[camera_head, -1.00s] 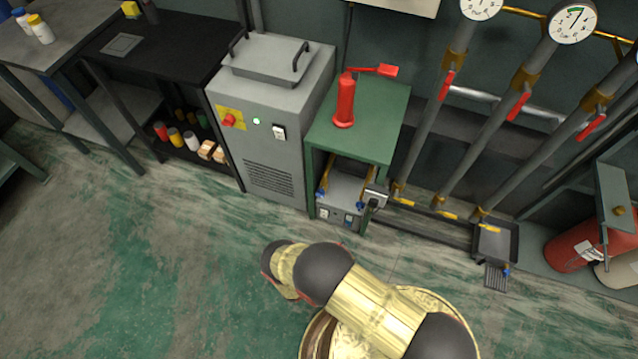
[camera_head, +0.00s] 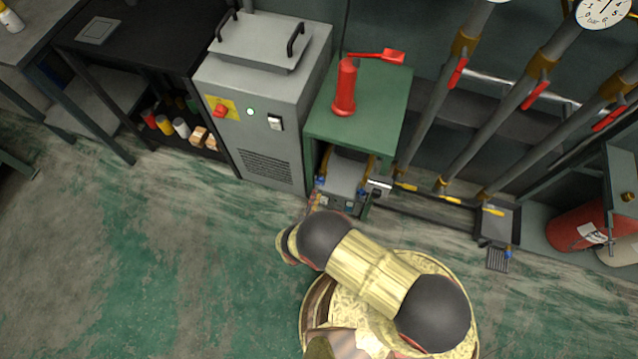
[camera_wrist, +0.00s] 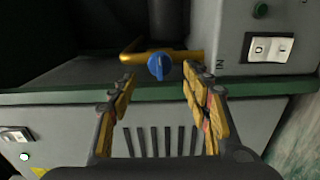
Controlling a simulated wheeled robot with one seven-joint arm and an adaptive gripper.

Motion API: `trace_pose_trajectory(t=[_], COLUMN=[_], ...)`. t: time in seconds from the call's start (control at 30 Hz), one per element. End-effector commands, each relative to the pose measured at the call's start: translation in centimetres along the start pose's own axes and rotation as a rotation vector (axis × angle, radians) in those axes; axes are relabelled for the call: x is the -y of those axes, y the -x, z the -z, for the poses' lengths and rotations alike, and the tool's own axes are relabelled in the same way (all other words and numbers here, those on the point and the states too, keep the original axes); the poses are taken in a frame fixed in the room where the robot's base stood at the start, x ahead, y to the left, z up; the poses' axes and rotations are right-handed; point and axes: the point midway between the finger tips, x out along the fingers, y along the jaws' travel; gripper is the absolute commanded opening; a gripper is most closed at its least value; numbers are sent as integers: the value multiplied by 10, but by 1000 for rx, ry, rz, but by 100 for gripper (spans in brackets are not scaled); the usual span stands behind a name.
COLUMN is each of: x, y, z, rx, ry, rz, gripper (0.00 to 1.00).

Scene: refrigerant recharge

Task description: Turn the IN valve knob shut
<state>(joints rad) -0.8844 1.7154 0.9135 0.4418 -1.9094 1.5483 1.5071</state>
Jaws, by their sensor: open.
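A blue valve knob (camera_wrist: 158,66) sits on a brass pipe (camera_wrist: 185,54) in the wrist view. In the head view, a grey unit (camera_head: 344,178) with blue knobs (camera_head: 320,181) stands low inside a green bench. My arm reaches toward it and hides part of the unit's front.
The green bench (camera_head: 365,125) carries a red hand pump (camera_head: 346,88). A grey cabinet (camera_head: 262,105) stands left of it. A metal fitting (camera_head: 379,186) and a dark tray (camera_head: 497,222) are to the right. A green edge (camera_wrist: 60,97) runs below the knob. The left floor is clear.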

Motion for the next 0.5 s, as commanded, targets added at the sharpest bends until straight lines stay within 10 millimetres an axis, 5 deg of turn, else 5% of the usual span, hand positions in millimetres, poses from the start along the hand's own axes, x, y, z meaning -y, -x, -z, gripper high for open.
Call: trace_pose_trajectory(t=[0.3,0.5], x=[2,1], y=[-47,-59], z=[-1,-1], rx=[4,2], ry=[1,3], rz=[1,1], gripper=[48,48])
